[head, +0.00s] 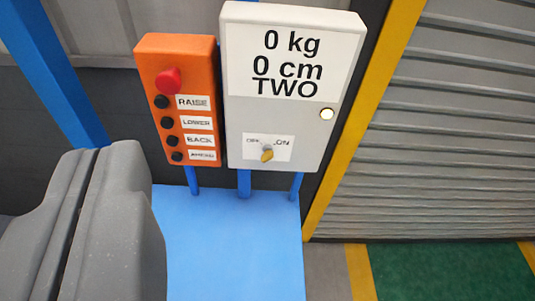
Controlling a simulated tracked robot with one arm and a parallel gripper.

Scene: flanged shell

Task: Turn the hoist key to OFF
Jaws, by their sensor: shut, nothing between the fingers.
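The hoist key (267,156) is a small yellow piece in a round grey switch low on the grey control box (235,133). A white label around it reads OFF, small and blurred, at the left and ON at the right. The key's exact angle is too small to tell. My gripper (98,150) is large and dark grey at the lower left. Its two fingers are shut against each other and empty. It is well left of the key, in front of the boxes and apart from them.
An orange button box (182,60) with a red knob and several black buttons stands left of the control box. The box's display (290,55) reads 0 kg, 0 cm, TWO, with a pale lamp (327,114) below. Blue posts and a blue surface (230,245) lie beneath. A shutter (460,130) is right.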

